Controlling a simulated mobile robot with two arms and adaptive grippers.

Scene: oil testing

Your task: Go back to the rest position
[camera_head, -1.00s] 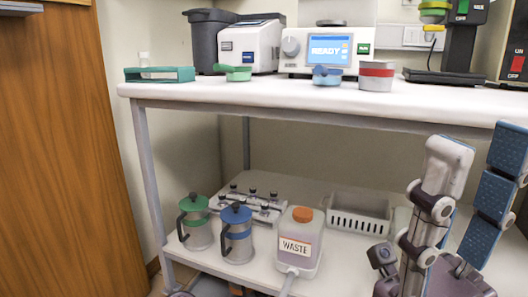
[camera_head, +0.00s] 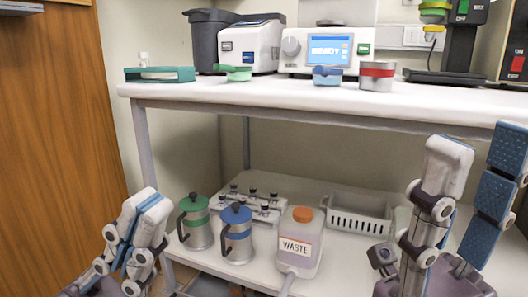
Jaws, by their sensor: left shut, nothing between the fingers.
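My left gripper (camera_head: 146,208) is at the lower left of the head view. Its fingers point up and lie together with nothing between them. It appears in front of the cart's left leg, left of the green-lidded press. My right gripper (camera_head: 470,165) is at the right side, fingers pointing up and spread apart, with nothing between them. It appears in front of the right part of the cart.
The white cart's top (camera_head: 240,92) holds a green tray (camera_head: 160,75), a machine reading READY (camera_head: 328,50), and a red-banded cup (camera_head: 377,76). Below stand a green-lidded press (camera_head: 195,222), a blue-lidded press (camera_head: 237,235), a waste bottle (camera_head: 299,240) and a white basket (camera_head: 358,214).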

